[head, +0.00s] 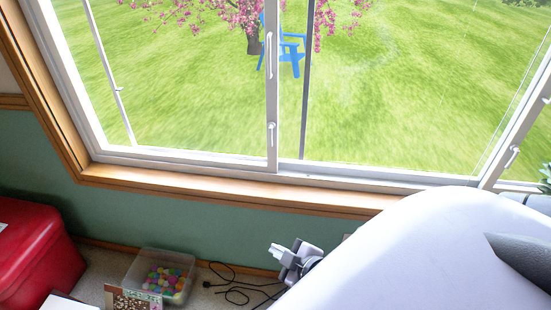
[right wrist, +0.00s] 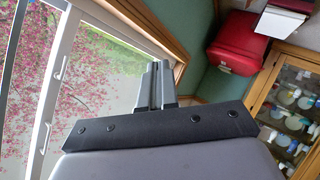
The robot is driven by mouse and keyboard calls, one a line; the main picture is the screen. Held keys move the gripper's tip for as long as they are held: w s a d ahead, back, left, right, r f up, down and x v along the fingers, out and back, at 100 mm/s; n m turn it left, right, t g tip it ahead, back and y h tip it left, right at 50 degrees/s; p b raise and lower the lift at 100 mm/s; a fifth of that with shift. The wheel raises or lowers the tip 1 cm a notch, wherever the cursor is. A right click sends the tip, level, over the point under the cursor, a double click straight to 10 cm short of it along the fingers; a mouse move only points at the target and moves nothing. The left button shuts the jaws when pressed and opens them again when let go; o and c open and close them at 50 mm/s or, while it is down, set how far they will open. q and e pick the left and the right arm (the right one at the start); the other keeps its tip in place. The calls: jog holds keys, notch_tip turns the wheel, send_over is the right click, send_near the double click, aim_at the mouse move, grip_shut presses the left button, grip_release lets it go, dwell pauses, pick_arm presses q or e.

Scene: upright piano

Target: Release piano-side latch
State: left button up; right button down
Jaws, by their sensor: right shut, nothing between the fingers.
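The window shows several white handle-like latches. Two sit on the middle post, an upper one (head: 269,56) and a lower one (head: 271,133). Another latch (head: 513,157) is on the right frame, and a small one (head: 119,90) is on the left sash. I cannot tell which is the piano-side one; no piano is recognisable. My right gripper (head: 284,251) is below the sill, apart from every latch. In the right wrist view its fingers (right wrist: 153,84) are shut and empty, with window handles (right wrist: 62,68) to their left. My left gripper is out of view.
A wooden sill (head: 230,191) runs under the window. A red box (head: 32,245) and a clear bin (head: 160,275) of colored balls stand at lower left. A black cord (head: 235,290) lies on the floor. A glass-door cabinet (right wrist: 290,105) is in the right wrist view.

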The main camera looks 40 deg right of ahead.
jog(key=w+d+r+n+t+h+b, duration=0.2)
jog(key=w+d+r+n+b, duration=0.1)
jog(key=d, duration=0.5)
jog(key=w+d+r+n+t+h+b, duration=0.2)
jog(key=w+d+r+n+h+b, duration=0.1)
jog(key=w+d, duration=0.4)
jog(key=shift+d+r+n+t+b, duration=0.4)
jog(key=shift+d+r+n+b, duration=0.25)
jog(key=shift+r+b, duration=0.2)
jog(key=shift+w, duration=0.15)
jog(key=b, duration=0.1)
send_near(271, 142)
jog(key=x, duration=0.5)
jog(key=shift+w, duration=0.2)
jog(key=shift+w+d+r, duration=0.1)
jog(key=shift+w+d, duration=0.2)
jog(key=shift+w, duration=0.4)
jog(key=shift+b, duration=0.35)
